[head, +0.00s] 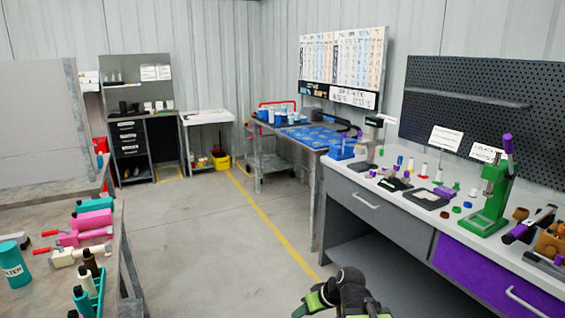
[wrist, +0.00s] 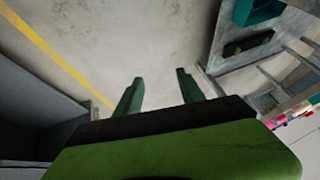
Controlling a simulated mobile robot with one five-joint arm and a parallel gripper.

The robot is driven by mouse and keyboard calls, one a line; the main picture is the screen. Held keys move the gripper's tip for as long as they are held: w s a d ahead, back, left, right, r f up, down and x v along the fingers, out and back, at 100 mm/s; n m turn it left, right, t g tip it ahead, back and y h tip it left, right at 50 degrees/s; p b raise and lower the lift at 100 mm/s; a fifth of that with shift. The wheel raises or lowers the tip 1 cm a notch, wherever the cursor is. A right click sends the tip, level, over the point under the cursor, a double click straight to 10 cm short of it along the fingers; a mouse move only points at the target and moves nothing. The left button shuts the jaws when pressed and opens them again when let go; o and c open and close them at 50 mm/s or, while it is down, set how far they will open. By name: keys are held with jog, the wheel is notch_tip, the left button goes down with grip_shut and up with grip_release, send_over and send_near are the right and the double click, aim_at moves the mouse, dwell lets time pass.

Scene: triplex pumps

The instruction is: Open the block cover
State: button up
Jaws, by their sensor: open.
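My gripper (wrist: 160,78) is open and empty, its two green fingers apart over bare floor in the wrist view. In the head view the black and green end of my arm shows at the bottom, between the left table and the right bench. I cannot make out a block cover in either view. Pink and teal pump-like parts (head: 88,222) lie on the left table (head: 30,205), apart from my gripper. Some pink parts also show small at the right edge of the wrist view (wrist: 292,116).
A grey bench (head: 380,225) with purple drawer, green press (head: 487,200) and many small parts runs along the right. A teal bottle (head: 12,262) and teal rack (head: 92,290) stand on the left table. Floor with a yellow line (head: 270,228) is clear between.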

jog(key=s+d+f+m+g+h, duration=0.45)
jog(key=s+d, duration=0.25)
jog(key=d, duration=0.3)
notch_tip(320, 180, up, 19)
jog(key=s+p, duration=0.1)
jog(key=p, duration=1.7)
jog(key=shift+a+m, duration=0.15)
jog(key=shift+m, duration=0.2)
jog(key=shift+t+h, duration=0.25)
